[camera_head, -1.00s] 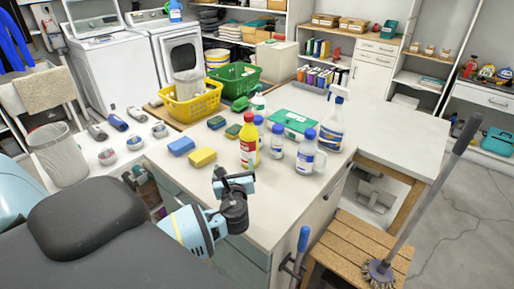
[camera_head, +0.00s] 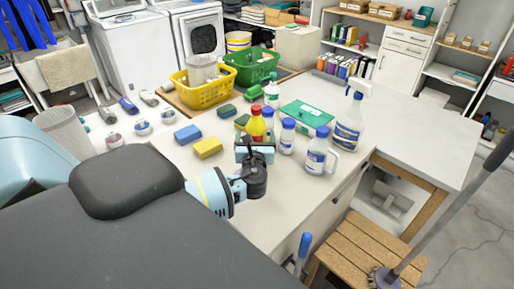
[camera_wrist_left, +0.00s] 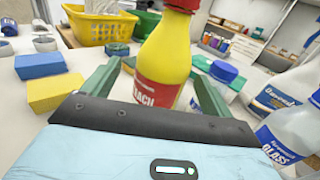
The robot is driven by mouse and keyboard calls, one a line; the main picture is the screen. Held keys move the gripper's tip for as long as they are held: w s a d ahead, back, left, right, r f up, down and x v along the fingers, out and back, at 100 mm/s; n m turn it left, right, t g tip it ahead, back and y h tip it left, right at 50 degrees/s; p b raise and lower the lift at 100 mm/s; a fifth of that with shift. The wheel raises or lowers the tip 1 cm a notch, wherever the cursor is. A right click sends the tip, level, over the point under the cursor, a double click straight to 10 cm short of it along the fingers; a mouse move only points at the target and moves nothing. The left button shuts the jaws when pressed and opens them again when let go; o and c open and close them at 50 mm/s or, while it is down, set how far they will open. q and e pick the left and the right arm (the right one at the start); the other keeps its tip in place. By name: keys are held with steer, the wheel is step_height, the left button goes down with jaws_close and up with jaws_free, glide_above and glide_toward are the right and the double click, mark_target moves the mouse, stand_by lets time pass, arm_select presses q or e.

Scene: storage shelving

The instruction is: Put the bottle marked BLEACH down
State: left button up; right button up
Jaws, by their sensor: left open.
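The yellow bottle with a red cap and red label (camera_head: 257,128) stands upright on the white counter (camera_head: 230,168). In the left wrist view the bottle (camera_wrist_left: 166,58) is large and close, and part of its label reads "ACH". My left gripper (camera_head: 256,150) is at the near side of the bottle. In the wrist view its green fingers are open, one on each side of the bottle. I cannot tell whether they touch it. The bottle's base is hidden behind the gripper. My right gripper is in neither view.
Blue-capped white bottles (camera_head: 318,152) and a spray bottle (camera_head: 350,122) stand close on the right. A yellow sponge (camera_head: 208,148) and a blue sponge (camera_head: 187,134) lie on the left. A yellow basket (camera_head: 203,94) is behind. The counter's near part is clear.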

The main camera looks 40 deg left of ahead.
arm_select(q)
steer(key=shift+x, duration=2.55)
steer(key=shift+w+d+r, duration=0.1)
steer(key=shift+d+r, duration=0.05)
jaws_close()
steer(key=shift+r, duration=0.1)
